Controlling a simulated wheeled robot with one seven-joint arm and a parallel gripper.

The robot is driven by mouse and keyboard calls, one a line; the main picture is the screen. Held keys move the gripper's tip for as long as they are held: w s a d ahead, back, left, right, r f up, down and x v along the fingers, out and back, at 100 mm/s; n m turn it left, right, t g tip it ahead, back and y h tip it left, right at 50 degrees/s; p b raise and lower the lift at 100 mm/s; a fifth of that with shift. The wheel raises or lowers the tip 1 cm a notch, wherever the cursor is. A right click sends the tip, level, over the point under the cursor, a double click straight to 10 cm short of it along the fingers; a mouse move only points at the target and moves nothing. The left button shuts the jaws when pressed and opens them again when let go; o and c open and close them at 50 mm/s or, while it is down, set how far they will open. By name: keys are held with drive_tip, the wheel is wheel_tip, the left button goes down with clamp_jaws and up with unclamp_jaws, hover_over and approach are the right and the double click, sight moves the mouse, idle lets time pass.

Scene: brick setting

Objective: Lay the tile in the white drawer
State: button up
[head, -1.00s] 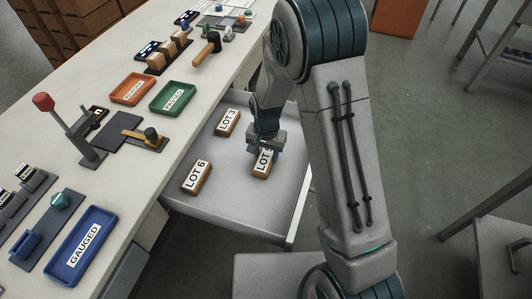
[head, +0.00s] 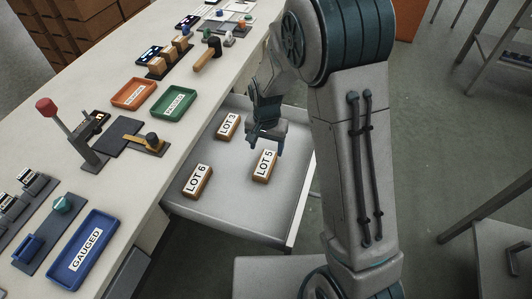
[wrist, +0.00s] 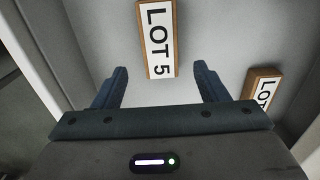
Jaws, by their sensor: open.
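The white drawer (head: 232,214) is pulled out from the bench. Three wooden tiles with white labels lie in it: the LOT 5 tile (head: 264,166) at the right, the LOT 6 tile (head: 197,181) at the front left, and the LOT 3 tile (head: 228,126) at the back. My gripper (head: 267,146) is open and empty, above and just behind the LOT 5 tile. In the wrist view the LOT 5 tile (wrist: 157,38) lies flat beyond and between my open fingers, apart from them. Part of another labelled tile (wrist: 263,90) shows at the right there.
On the bench stand an orange tray (head: 134,95), a green tray (head: 174,102), and a blue tray (head: 83,246) labelled GAUGED. A red-knobbed lever (head: 72,130) and a wooden-handled tool (head: 207,56) are also there. The drawer's front middle is clear.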

sight(266, 160)
drive_tip(key=s+d+r+n, duration=0.1)
drive_tip(key=s+d+r, duration=0.15)
drive_tip(key=r, duration=0.25)
drive_tip(key=s+d+r+t, duration=0.1)
drive_tip(key=s+d+r, duration=0.1)
drive_tip(key=d+r, duration=0.15)
drive_tip(key=s+d+r+n, duration=0.1)
drive_tip(key=s+d+r, duration=0.1)
drive_tip(key=r, duration=0.4)
drive_tip(key=s+d+r+n, duration=0.1)
drive_tip(key=s+d+r, duration=0.1)
drive_tip(key=s, duration=0.4)
drive_tip(key=s+d+r+n+t, duration=0.1)
drive_tip(key=s+d, duration=0.2)
drive_tip(key=s, duration=0.3)
drive_tip(key=shift+s+d+r, duration=0.15)
drive_tip(key=shift+d+r, duration=0.2)
drive_tip(key=shift+d, duration=0.05)
